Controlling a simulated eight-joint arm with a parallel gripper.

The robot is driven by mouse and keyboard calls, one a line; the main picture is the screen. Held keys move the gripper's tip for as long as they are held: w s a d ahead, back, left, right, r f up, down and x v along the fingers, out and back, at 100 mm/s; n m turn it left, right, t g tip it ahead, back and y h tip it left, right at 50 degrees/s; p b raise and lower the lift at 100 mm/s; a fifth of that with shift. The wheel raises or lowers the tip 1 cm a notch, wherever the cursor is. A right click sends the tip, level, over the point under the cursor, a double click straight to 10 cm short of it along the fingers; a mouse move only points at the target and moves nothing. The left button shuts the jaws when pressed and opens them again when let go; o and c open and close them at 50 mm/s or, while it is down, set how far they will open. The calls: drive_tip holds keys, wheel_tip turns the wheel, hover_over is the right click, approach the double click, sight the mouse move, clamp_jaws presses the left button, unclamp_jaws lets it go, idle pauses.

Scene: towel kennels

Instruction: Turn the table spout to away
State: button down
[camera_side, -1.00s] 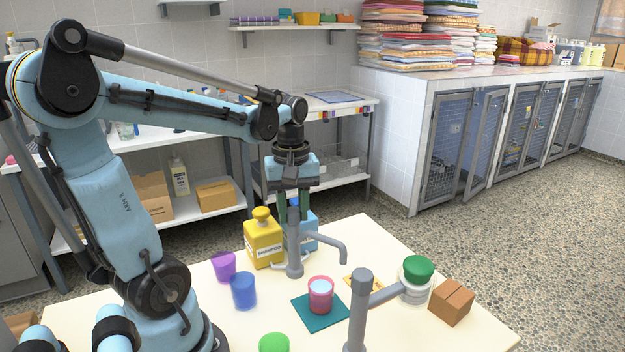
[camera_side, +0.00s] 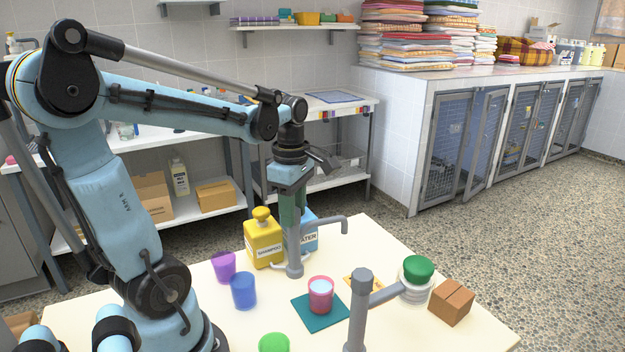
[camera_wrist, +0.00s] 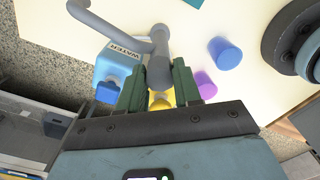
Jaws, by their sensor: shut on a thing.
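The grey table spout (camera_side: 294,258) stands upright on the cream table. Its arm runs out to the right in the side view and bends down at the tip. In the wrist view the spout (camera_wrist: 105,27) reaches toward the upper left, over the blue water bottle. My gripper (camera_side: 291,218) points straight down over the post, its green fingers closed on the top of it. The wrist view shows my gripper (camera_wrist: 159,85) with one finger on each side of the post. The fingers partly hide the post's top.
A yellow shampoo bottle (camera_side: 263,243) and blue water bottle (camera_side: 310,238) stand close behind the post. Purple (camera_side: 224,267) and blue (camera_side: 243,291) cups are left. A pink cup (camera_side: 320,297) on a teal mat (camera_side: 308,320), another grey post (camera_side: 359,312), green-lidded jar (camera_side: 418,270) and brown box (camera_side: 452,303) are nearer.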

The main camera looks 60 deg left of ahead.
drive_tip(key=shift+n, duration=0.8)
drive_tip(key=c, duration=0.8)
unclamp_jaws()
drive_tip(key=shift+r, duration=0.1)
wheel_tip(320, 180, up, 12)
drive_tip(key=shift+f, duration=0.1)
